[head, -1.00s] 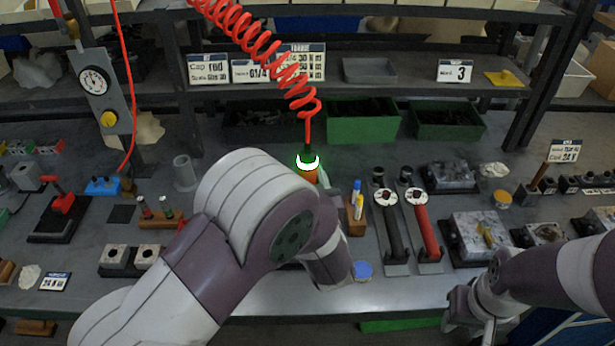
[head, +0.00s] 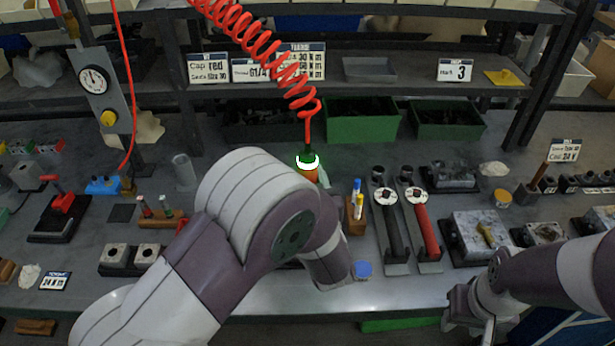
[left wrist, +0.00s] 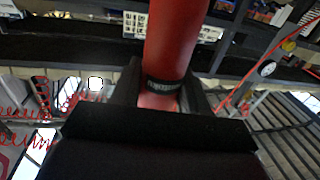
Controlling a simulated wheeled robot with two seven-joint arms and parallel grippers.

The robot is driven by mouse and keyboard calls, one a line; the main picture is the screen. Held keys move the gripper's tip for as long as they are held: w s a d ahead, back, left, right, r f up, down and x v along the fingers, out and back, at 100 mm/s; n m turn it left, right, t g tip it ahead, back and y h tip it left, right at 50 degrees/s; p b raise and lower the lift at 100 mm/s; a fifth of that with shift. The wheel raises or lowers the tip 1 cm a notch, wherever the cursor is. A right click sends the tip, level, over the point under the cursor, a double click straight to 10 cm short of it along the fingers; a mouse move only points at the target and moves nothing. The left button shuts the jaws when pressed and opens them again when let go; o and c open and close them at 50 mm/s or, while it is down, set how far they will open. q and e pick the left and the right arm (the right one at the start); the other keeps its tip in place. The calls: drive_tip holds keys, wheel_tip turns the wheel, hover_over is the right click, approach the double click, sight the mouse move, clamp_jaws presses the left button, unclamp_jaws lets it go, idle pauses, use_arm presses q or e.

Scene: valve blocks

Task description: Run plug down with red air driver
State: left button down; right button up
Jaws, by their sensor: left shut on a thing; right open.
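The red air driver (head: 309,174) stands roughly upright behind my left arm in the head view, its top ring glowing white-green. A red coiled hose (head: 285,70) runs up from it. In the left wrist view the driver's red body (left wrist: 178,40) with a dark label sits between the fingers of my left gripper (left wrist: 165,98), which is shut on it. In the head view my left forearm hides that gripper, the driver's lower end, and whatever is under it. I cannot see the plug or its block. My right gripper (head: 474,312) is open and empty at the bench's front edge.
Two more drivers, one black-handled (head: 391,228) and one red-handled (head: 424,226), lie in stands right of my left arm. A wooden marker holder (head: 354,227) and a blue cap (head: 363,269) are close to that arm. Metal valve blocks (head: 485,232) stand at right.

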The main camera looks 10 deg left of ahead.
sight(308, 154)
use_arm(q)
drive_tip(key=shift+s+f, duration=0.1)
drive_tip(key=shift+f, duration=0.2)
idle(1.9)
drive_tip(key=shift+r, duration=0.1)
drive_tip(key=shift+r+p, duration=0.3)
drive_tip(key=shift+r, duration=0.1)
wheel_tip(308, 154, up, 7)
drive_tip(key=p, duration=0.6)
drive_tip(key=shift+f, duration=0.1)
idle(0.4)
